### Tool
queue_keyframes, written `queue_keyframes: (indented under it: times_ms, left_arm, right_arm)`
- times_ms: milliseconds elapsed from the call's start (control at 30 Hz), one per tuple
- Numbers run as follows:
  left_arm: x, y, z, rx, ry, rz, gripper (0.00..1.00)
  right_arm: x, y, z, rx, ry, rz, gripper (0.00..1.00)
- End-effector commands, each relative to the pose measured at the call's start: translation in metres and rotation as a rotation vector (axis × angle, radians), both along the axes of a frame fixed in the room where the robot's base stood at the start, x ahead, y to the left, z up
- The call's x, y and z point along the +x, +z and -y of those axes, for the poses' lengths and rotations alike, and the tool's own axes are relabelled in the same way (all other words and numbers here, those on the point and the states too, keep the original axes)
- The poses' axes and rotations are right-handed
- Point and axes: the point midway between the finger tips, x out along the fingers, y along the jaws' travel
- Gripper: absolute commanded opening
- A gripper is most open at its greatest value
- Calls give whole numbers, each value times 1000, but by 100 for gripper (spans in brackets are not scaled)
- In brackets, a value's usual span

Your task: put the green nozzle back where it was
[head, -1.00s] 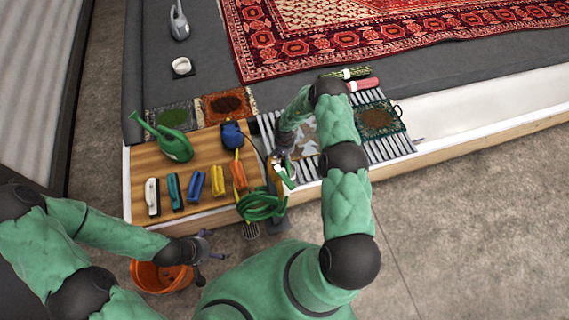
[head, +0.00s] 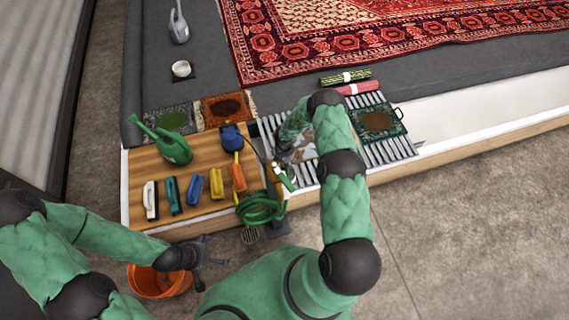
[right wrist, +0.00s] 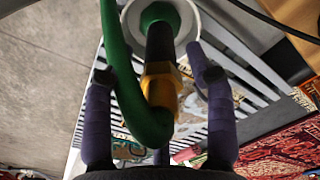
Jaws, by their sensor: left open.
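The green nozzle (head: 288,181) stands at the hose post, by the wooden board's right end. In the right wrist view its green tip sits in a white ring (right wrist: 196,14), with a dark body and yellow collar (right wrist: 160,88) below and the green hose (right wrist: 124,75) curving beside it. My right gripper (right wrist: 160,105) has its fingers spread on both sides of the nozzle, with gaps visible. In the head view the right gripper (head: 284,153) is just behind the nozzle, partly hidden by its arm. My left gripper (head: 208,252) is open and empty above the floor near the bucket.
The coiled green hose (head: 260,208) hangs below the nozzle. Several brushes, a green watering can (head: 174,149) and a blue item (head: 232,136) are on the wooden board (head: 206,163). A slatted grate (head: 372,152) lies right of it. An orange bucket (head: 150,283) stands in front.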

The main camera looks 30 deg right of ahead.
Motion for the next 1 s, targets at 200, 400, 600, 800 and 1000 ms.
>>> queue_keyframes:
  times_ms: [200, 400, 600, 800, 1000]
  left_arm:
    - [0, 0, 0, 0, 0, 0, 100]
    - [0, 8, 0, 0, 0, 0, 100]
    - [0, 26, 0, 0, 0, 0, 100]
    - [0, 41, 0, 0, 0, 0, 100]
    - [0, 50, 0, 0, 0, 0, 100]
  right_arm:
    - [0, 0, 0, 0, 0, 0, 56]
    - [1, 15, 0, -1, 0, 2, 56]
    - [1, 55, 0, -1, 1, 2, 56]
    - [0, 93, 1, -1, -1, 1, 56]
    - [0, 117, 0, 0, 2, 0, 56]
